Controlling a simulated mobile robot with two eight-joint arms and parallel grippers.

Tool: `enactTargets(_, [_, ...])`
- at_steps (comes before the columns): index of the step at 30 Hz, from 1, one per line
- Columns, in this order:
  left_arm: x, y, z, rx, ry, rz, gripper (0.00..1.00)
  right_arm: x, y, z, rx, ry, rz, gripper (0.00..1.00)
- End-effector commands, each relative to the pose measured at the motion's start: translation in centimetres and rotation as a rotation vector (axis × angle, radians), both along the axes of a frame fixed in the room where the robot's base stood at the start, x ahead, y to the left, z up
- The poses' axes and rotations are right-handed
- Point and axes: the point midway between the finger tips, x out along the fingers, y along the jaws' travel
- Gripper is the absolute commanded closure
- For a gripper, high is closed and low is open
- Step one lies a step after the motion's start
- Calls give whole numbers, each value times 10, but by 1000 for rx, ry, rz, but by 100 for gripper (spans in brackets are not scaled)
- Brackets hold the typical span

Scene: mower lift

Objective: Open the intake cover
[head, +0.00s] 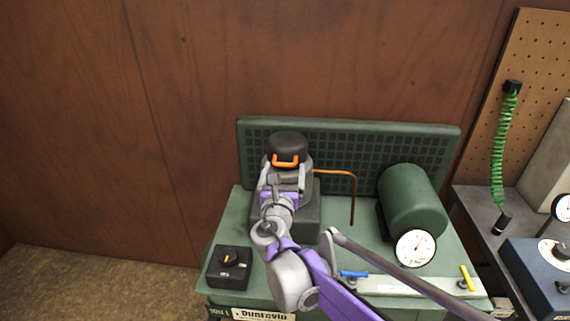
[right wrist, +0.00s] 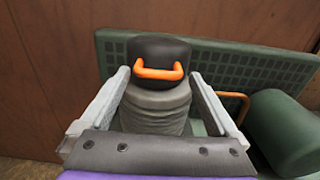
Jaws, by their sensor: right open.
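The intake cover (head: 287,142) is a black round cap with an orange handle (head: 286,160) on its front. It sits on top of a grey ribbed cylinder on the green machine. In the right wrist view the cover (right wrist: 158,50) and its orange handle (right wrist: 160,70) are upright in the middle. My right gripper (head: 285,170) is open and empty, in front of the cylinder below the handle in the head view. In the right wrist view its fingers (right wrist: 160,82) stand on both sides of the ribbed cylinder (right wrist: 156,105). My left gripper is not in view.
A green tank (head: 411,200) with a white gauge (head: 415,248) and a copper pipe (head: 354,195) are right of my right arm. A black switch box (head: 229,267) is at the front left. A green grille panel (head: 400,145) stands behind the cover.

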Motion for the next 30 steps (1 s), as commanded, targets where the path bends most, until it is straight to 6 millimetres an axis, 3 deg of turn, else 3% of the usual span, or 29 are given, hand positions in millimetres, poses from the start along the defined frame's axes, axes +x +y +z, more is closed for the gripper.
enactTargets(6, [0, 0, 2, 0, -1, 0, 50, 24, -2, 0, 0, 0, -1, 4])
enactTargets(16, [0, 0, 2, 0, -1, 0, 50, 27, -2, 0, 1, 1, 0, 4])
enactTargets(30, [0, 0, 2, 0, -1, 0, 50, 27, -4, 0, 1, 0, -3, 87])
